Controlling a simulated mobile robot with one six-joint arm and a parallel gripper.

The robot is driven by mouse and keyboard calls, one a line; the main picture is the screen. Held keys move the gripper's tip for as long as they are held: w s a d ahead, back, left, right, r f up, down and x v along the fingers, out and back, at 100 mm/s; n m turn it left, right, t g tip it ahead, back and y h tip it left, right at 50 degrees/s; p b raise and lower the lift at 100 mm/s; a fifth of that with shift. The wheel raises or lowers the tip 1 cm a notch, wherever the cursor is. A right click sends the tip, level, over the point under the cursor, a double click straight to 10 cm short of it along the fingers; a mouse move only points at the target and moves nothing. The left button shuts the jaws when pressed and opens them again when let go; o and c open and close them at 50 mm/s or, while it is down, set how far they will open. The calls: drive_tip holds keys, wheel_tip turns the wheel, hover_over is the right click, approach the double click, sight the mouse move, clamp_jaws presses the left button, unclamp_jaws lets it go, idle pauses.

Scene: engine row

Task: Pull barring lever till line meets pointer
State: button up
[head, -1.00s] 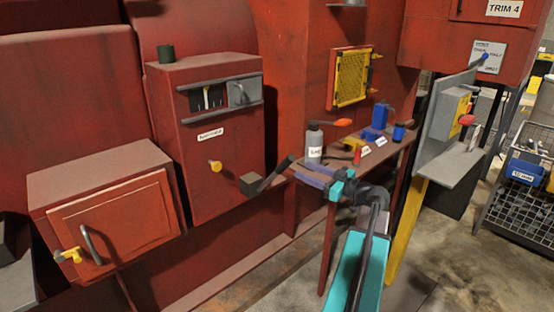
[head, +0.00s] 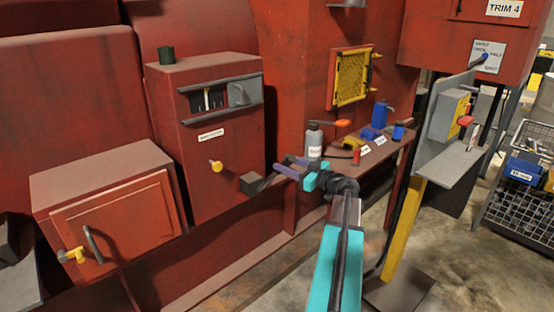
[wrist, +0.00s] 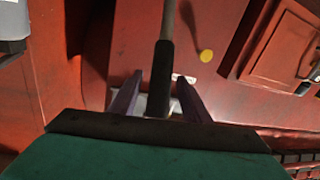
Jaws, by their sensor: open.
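The barring lever (wrist: 164,70) has a grey shaft and a black grip. In the head view it rises from a dark block (head: 251,184) at the lower right of the red housing (head: 205,135). My gripper (head: 279,163) is open at the lever, partly covering it. In the wrist view the black grip runs between the two spread fingers of my gripper (wrist: 158,77), with gaps on both sides. A window (head: 212,98) on the housing shows pale and dark marks. They are too small to tell line from pointer.
A yellow knob (head: 216,166) sticks out of the housing. A yellow post (head: 405,225) stands right of my arm.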

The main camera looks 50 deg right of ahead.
drive_tip(key=shift+w+a+p, duration=0.2)
drive_tip(key=shift+w+p, duration=0.2)
drive_tip(key=shift+w, duration=1.8)
clamp_jaws()
